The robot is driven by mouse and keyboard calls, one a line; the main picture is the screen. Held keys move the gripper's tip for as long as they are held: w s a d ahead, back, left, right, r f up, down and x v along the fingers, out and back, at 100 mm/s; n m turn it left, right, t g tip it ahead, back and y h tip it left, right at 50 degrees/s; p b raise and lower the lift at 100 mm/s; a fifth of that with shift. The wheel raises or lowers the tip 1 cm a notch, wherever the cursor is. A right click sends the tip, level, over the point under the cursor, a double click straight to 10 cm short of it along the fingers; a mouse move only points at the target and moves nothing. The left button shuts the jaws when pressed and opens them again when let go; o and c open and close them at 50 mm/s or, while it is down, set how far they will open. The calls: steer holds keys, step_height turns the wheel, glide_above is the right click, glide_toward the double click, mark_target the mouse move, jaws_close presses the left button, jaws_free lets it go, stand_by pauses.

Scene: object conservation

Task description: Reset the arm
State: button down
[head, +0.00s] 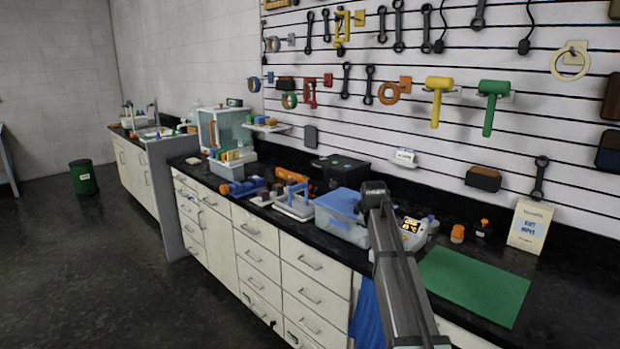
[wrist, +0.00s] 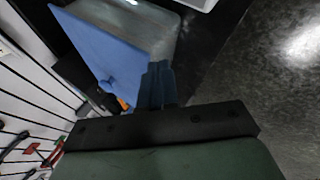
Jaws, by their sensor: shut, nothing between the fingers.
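My arm (head: 395,265) reaches in from the bottom right of the head view, and its far end stands in front of the counter near the blue-lidded clear box (head: 341,205). I cannot make out the fingers there. In the wrist view my gripper (wrist: 158,84) has its two dark fingers together, with nothing between them. The blue lid (wrist: 108,48) shows beyond and to the left of the fingers; I cannot tell how far away it is.
The black counter carries a tool with a grey base (head: 294,203), a small device with a lit display (head: 412,232) and a green mat (head: 474,286), which is bare. Tools hang on the slatted wall (head: 430,55) behind. Open floor (head: 90,270) lies at left.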

steer(key=s+a+f+n, duration=0.1)
steer(key=s+a+f, duration=0.15)
steer(key=a, duration=0.35)
steer(key=s+d+f+m+g, duration=0.1)
steer(key=s+f+m+g, duration=0.1)
steer(key=s+f, duration=0.85)
steer(key=s+d+f+m+g, duration=0.15)
steer(key=s+f, duration=0.35)
steer(key=f, duration=1)
steer(key=s+f+m+g, duration=0.3)
steer(key=s+f, duration=0.4)
steer(key=f, duration=0.6)
steer(key=s+d+f+m+g, duration=0.1)
steer(key=s+f+m+g, duration=0.1)
steer(key=s+f, duration=0.65)
steer(key=s+f+m+g, duration=0.15)
steer(key=s+f, duration=0.35)
steer(key=s, duration=0.7)
steer(key=s+f+m+g, duration=0.2)
steer(key=s, duration=1)
steer(key=s+f+m+g, duration=0.2)
steer(key=s, duration=1)
steer(key=shift+s+d+f+y, duration=0.2)
steer(key=shift+d+f+y, duration=0.1)
steer(key=shift+d+f, duration=0.1)
